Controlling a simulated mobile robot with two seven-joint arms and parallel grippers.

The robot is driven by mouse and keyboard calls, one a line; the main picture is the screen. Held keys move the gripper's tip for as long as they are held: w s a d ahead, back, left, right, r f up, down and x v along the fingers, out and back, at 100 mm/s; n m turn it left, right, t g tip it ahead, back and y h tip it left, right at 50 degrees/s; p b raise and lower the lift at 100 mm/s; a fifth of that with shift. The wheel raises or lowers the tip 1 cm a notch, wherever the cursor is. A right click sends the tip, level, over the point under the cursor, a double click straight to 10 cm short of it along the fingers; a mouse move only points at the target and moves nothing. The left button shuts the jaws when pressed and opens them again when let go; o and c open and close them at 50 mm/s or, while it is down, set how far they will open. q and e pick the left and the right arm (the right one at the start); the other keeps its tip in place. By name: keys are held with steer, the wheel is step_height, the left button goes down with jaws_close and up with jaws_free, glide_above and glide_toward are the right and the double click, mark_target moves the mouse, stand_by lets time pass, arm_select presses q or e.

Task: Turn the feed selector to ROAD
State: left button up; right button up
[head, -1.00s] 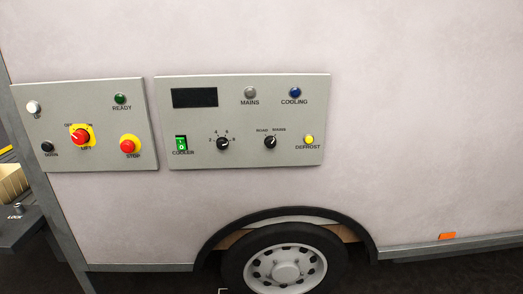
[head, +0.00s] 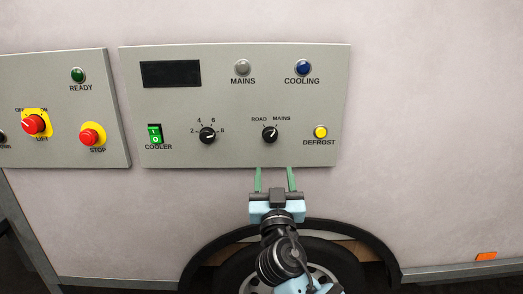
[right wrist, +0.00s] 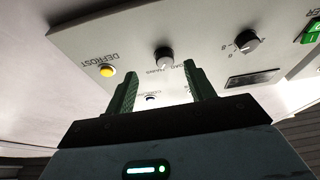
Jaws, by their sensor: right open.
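The feed selector (head: 270,134) is a small black knob on the grey control panel, under the labels ROAD and MAINS. Its white mark appears to lean up and right, toward MAINS. My right gripper (head: 275,172) is open and empty just below the knob in the head view, its two green fingers pointing up at the panel's lower edge. In the right wrist view, the panel looks upside down and the knob (right wrist: 164,57) shows between and beyond the open fingers (right wrist: 161,75), apart from them. My left gripper is not in view.
The panel (head: 225,160) also carries a numbered knob (head: 207,135), a green COOLER switch (head: 155,133), a yellow DEFROST button (head: 320,132) and a blue COOLING lamp (head: 303,67). A second panel (head: 60,155) with red controls is at left. A wheel arch (head: 380,252) lies below.

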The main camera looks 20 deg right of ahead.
mark_target(271, 139)
steer(key=shift+t+h, duration=0.3)
steer(key=w+r, duration=0.2)
steer(key=w, duration=0.1)
steer(key=w+d+r+p, duration=0.1)
steer(key=w+r, duration=0.1)
steer(key=w, duration=0.1)
steer(key=shift+d+r, duration=0.1)
steer(key=shift+r, duration=0.3)
steer(key=shift+x, duration=0.8)
steer(key=shift+f, duration=0.1)
steer(key=shift+c, duration=0.4)
steer(key=c, duration=0.9)
